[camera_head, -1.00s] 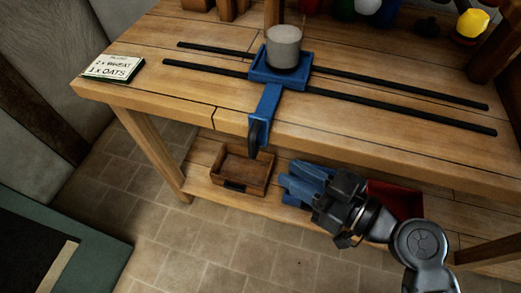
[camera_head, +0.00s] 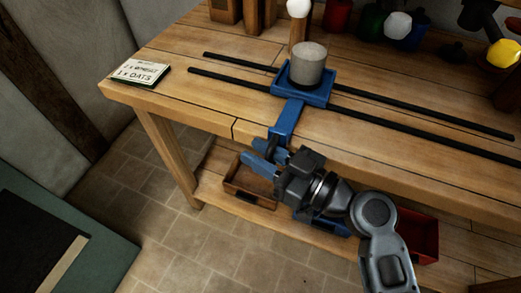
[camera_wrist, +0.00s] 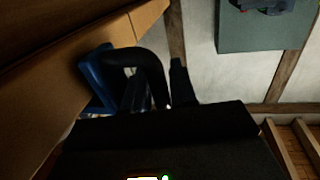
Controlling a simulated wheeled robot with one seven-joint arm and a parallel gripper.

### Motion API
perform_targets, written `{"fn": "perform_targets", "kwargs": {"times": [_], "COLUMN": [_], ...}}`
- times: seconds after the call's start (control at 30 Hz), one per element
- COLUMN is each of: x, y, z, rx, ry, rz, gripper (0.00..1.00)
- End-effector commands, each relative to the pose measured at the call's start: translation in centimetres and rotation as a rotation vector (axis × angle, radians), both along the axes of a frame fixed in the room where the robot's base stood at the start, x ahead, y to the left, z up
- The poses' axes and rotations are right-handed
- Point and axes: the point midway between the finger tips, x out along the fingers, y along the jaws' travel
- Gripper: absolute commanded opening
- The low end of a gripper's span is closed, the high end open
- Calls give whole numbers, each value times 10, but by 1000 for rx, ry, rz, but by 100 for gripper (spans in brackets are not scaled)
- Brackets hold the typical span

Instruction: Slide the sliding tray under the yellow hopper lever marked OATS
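The blue sliding tray (camera_head: 282,91) sits on two black rails with a grey cylindrical cup (camera_head: 307,63) on it. Its blue arm (camera_head: 288,118) hangs over the bench's front edge and ends in a dark handle (camera_head: 273,143). In the wrist view the black looped handle (camera_wrist: 150,58) is close ahead, beside the blue arm (camera_wrist: 93,78). My gripper (camera_head: 262,156) is at the handle with its blue fingers apart; contact cannot be told. The yellow lever knob (camera_head: 503,53) is far to the right of the tray. No OATS label is readable on it.
A card (camera_head: 139,73) listing wheat and oats lies at the bench's left end. Below, a wooden box (camera_head: 247,186) and a red bin (camera_head: 421,235) stand on the lower shelf. The rails (camera_head: 430,113) are clear right of the tray.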

Motion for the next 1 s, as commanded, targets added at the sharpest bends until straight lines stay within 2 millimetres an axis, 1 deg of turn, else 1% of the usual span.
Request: {"fn": "perform_targets", "kwargs": {"times": [0.23,0.5,1.0], "x": [0,0,0], "y": [1,0,-2], "z": [0,0,-1], "rx": [0,0,0], "ry": [0,0,0], "rz": [0,-1,-1], "gripper": [25,0,0]}}
